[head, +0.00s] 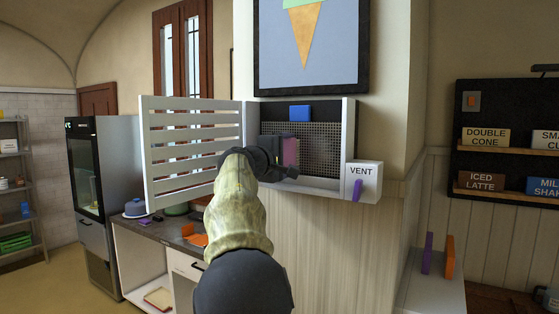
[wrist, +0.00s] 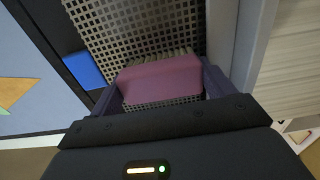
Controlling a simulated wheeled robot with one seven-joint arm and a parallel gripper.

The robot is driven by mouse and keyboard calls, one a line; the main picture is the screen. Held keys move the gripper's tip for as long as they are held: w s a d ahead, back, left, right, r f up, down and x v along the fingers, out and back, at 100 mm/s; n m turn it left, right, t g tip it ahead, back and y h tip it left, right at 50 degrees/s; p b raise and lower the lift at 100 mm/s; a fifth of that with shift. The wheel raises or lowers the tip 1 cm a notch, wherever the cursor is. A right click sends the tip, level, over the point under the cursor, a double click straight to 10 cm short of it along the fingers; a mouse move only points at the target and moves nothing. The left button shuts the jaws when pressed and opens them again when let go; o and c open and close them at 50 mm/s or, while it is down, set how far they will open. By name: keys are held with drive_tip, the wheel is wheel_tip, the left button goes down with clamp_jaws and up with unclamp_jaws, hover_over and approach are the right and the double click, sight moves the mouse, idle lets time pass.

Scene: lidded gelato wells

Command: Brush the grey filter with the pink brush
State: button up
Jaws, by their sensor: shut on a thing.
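The grey filter (head: 322,147) is a square mesh panel set inside the open wall vent; it also shows in the wrist view (wrist: 125,22). The pink brush (head: 290,151) is upright in front of the filter's left part. In the wrist view the pink brush (wrist: 160,80) sits between both fingers, its tan bristles facing the mesh. The bristles look close to or against the mesh; I cannot tell if they touch. My gripper (wrist: 160,92) is shut on the brush. My arm hides the filter's lower left in the head view.
A white louvred vent door (head: 190,150) stands open to the left. A blue block (head: 299,113) is at the filter's top. A white VENT box (head: 362,176) with a purple tab juts out on the right. A counter (head: 165,232) with small items is below left.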

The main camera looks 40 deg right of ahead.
drive_tip(key=shift+s+d, duration=0.1)
drive_tip(key=shift+s, duration=0.15)
drive_tip(key=shift+s+d+b, duration=0.35)
drive_tip(key=shift+s+b, duration=0.1)
drive_tip(key=shift+s, duration=0.3)
drive_tip(key=shift+s+d+b, duration=0.3)
drive_tip(key=shift+s+b, duration=0.15)
drive_tip(key=shift+s, duration=0.3)
drive_tip(key=shift+s+d+b, duration=0.3)
drive_tip(key=shift+s+b, duration=0.15)
drive_tip(key=shift+s, duration=0.35)
drive_tip(key=shift+s+d+b, duration=0.3)
drive_tip(key=shift+s+b, duration=0.15)
drive_tip(key=shift+s, duration=0.3)
drive_tip(key=shift+a, duration=0.1)
drive_tip(key=shift+b+v, duration=0.6)
drive_tip(key=shift+v, duration=0.2)
drive_tip(key=shift+a, duration=0.1)
